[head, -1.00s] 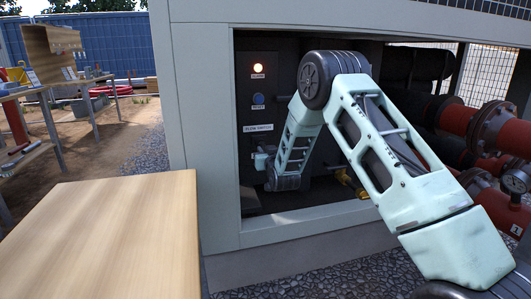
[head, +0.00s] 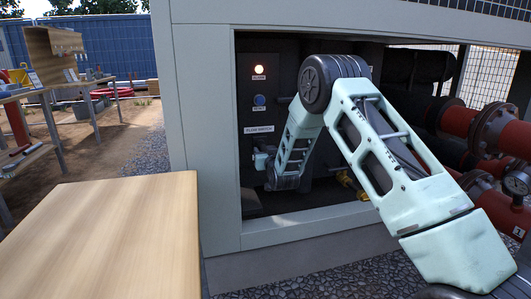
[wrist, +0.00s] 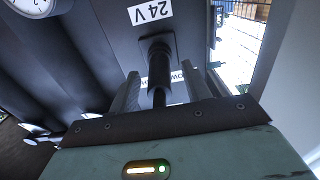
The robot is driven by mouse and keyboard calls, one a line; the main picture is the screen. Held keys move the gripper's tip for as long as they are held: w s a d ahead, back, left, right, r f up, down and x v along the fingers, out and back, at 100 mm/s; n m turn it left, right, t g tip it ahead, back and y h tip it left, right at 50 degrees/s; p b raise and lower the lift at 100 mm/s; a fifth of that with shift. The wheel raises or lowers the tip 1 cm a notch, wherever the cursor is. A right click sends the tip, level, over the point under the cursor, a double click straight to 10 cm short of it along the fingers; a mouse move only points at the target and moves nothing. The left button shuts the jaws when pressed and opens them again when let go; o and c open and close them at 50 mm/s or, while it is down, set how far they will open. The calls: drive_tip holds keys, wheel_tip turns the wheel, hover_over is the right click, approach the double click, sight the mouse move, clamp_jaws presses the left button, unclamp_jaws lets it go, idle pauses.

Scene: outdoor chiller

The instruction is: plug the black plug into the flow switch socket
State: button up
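In the wrist view the black plug (wrist: 160,73) is a ribbed black cylinder with a thinner dark tail toward me. Its far end meets a dark square socket plate (wrist: 145,44) beside an upside-down 24V label; I cannot tell how deep it sits. My gripper (wrist: 162,82) has a finger on each side of the plug, with visible gaps, so it looks open around it. A white label behind is partly hidden. In the head view my gripper (head: 262,160) is at the dark panel below the FLOW SWITCH label (head: 259,129); the plug and sockets are not distinguishable there.
The panel has a lit lamp (head: 259,70) and a blue button (head: 259,100). The opening's grey frame (head: 205,130) surrounds my arm. Red pipes (head: 480,125) and a gauge (head: 516,183) stand at right. A bare wooden tabletop (head: 105,235) is at front left.

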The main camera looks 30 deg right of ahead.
drive_tip(key=o, duration=0.5)
drive_tip(key=shift+s, duration=0.1)
drive_tip(key=v, duration=0.7)
drive_tip(key=shift+b, duration=0.3)
drive_tip(key=p+v, duration=0.1)
drive_tip(key=v, duration=1.6)
drive_tip(key=shift+s+a+p, duration=0.1)
drive_tip(key=shift+s+p, duration=0.05)
drive_tip(key=shift+p, duration=0.15)
